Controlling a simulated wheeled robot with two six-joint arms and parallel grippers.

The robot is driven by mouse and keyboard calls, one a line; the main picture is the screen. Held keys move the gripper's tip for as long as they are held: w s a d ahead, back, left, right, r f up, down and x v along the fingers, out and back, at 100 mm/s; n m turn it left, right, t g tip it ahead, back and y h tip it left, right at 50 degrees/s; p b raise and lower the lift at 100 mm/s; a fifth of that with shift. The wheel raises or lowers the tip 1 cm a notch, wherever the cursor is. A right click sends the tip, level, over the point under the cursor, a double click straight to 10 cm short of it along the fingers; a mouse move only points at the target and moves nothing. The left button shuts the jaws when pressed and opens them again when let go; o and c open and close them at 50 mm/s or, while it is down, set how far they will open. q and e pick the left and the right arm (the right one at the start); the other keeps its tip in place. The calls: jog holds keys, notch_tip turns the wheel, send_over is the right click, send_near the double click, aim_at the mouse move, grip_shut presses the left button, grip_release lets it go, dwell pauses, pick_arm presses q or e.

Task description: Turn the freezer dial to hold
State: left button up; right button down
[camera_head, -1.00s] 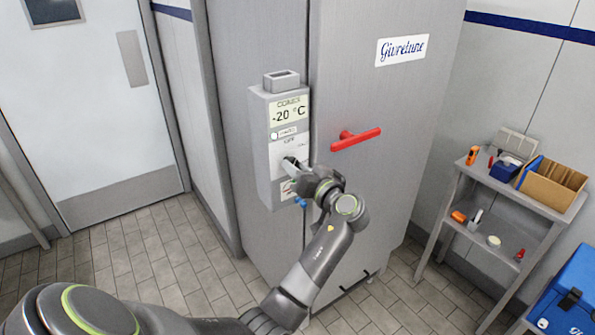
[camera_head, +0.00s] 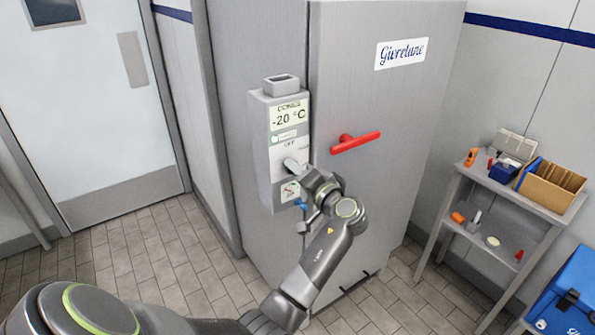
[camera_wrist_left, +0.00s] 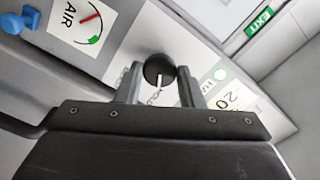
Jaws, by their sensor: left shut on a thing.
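The freezer dial (camera_wrist_left: 158,69) is a round black knob with a white pointer line, seen in the left wrist view. The pointer faces the partly covered word HOLD (camera_wrist_left: 157,93) on the panel. My left gripper (camera_wrist_left: 160,75) has one finger on each side of the knob and is shut on it. In the head view my left gripper (camera_head: 296,166) is at the front of the grey control box (camera_head: 262,165), below the -20 °C display (camera_head: 289,116), and hides the dial. My right gripper is in neither view.
An AIR gauge (camera_wrist_left: 84,20) and a blue knob (camera_wrist_left: 20,20) sit beside the dial. The red handle (camera_head: 356,140) on the freezer door (camera_head: 400,110) is just right of the box. A shelf cart (camera_head: 515,190) with boxes and tools stands at the right.

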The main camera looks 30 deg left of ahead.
pick_arm(q)
jog(key=shift+r, duration=0.1)
jog(key=o, duration=1)
